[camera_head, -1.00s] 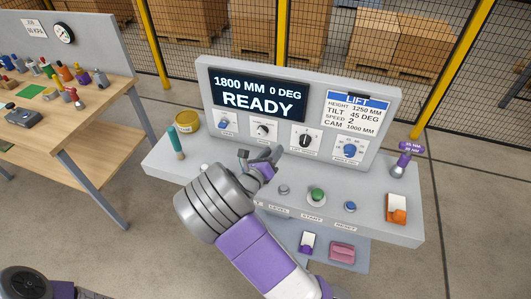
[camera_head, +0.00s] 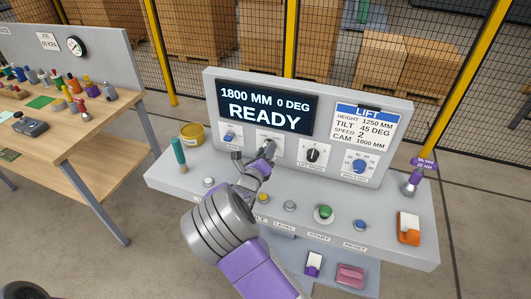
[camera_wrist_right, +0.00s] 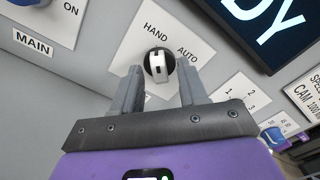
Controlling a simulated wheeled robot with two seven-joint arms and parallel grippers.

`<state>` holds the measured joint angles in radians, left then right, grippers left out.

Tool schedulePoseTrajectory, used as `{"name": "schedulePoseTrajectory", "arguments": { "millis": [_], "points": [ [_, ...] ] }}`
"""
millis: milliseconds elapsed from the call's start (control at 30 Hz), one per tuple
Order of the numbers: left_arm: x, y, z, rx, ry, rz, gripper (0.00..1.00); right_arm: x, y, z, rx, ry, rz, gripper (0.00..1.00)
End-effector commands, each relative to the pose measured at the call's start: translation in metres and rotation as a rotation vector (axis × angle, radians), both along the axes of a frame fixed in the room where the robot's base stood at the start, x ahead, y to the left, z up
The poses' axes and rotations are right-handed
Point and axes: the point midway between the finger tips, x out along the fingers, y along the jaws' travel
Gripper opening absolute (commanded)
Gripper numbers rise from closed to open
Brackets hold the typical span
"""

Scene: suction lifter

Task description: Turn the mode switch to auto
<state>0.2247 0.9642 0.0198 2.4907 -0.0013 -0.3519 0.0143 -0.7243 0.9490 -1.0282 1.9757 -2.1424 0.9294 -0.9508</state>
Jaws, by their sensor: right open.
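The mode switch (camera_wrist_right: 158,65) is a round black knob with a white bar on a white plate marked HAND and AUTO, seen in the right wrist view. Its bar lies nearly upright in that picture and appears to point towards HAND. My right gripper (camera_wrist_right: 160,82) is open, with a fingertip on each side of the knob's lower part; I cannot tell whether either touches it. In the head view my right gripper (camera_head: 256,162) is at the panel face and hides the knob. My left gripper is not in view.
The panel display (camera_head: 265,107) reads READY. A MAIN switch (camera_head: 230,137), a black selector (camera_head: 313,155) and a blue dial (camera_head: 359,166) flank the plate. A teal-handled tool (camera_head: 179,152) and yellow tin (camera_head: 192,133) stand left on the desk. Several buttons, including a green one (camera_head: 324,212), lie below.

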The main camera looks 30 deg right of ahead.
Motion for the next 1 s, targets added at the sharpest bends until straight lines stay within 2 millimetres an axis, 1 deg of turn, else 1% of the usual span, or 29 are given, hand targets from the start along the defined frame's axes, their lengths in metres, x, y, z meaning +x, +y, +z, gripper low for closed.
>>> {"name": "schedulePoseTrajectory", "arguments": {
  "millis": [133,400,433,767,1000],
  "points": [
    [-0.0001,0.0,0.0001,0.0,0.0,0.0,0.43,-0.0001,0.0002,0.0,0.0,0.0,0.0,0.43],
    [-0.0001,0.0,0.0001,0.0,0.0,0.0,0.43,-0.0002,0.0004,-0.0001,0.001,-0.001,0.0,0.01],
    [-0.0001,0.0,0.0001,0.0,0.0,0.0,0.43,-0.0002,0.0004,-0.0001,0.001,-0.001,0.0,0.0],
    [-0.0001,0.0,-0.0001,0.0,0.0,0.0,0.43,-0.0004,0.0,-0.0004,0.019,-0.021,-0.001,0.0],
    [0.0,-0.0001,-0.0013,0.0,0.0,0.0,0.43,-0.0005,0.0,-0.0011,0.099,-0.112,-0.001,0.0]
  ]
}}
